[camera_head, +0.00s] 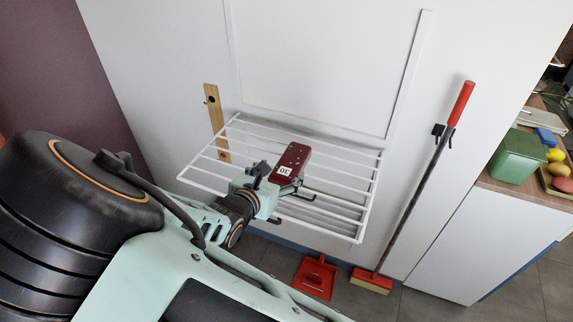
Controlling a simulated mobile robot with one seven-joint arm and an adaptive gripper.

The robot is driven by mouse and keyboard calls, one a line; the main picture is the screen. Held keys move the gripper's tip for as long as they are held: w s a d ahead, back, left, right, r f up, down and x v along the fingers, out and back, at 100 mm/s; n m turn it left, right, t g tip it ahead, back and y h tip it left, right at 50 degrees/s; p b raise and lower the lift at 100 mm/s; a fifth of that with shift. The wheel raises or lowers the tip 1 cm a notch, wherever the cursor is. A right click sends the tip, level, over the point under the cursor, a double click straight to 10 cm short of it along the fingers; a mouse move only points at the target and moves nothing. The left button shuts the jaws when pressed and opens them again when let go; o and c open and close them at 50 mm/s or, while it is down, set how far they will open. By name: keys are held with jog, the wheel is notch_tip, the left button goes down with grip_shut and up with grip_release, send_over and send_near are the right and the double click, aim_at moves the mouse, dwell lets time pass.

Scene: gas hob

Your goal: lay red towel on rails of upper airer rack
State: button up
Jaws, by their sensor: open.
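The white airer rack (205,170) stands out from the white wall, with several parallel rails bare. My gripper (285,190) reaches over the middle of the rack from the lower left, its black fingers only partly visible. A dark red block-like piece (294,158) with a white label reading 30 shows at my arm's end, over the rails. No other red towel is seen. My arm hides the rack's front left part.
A wooden strip (214,108) is on the wall at the rack's left. A red-handled broom (424,180) leans right of the rack, and a red dustpan (314,277) is on the floor below. A counter (492,180) with a green box (518,156) stands at the right.

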jog(key=v, duration=0.5)
dwell(0.4)
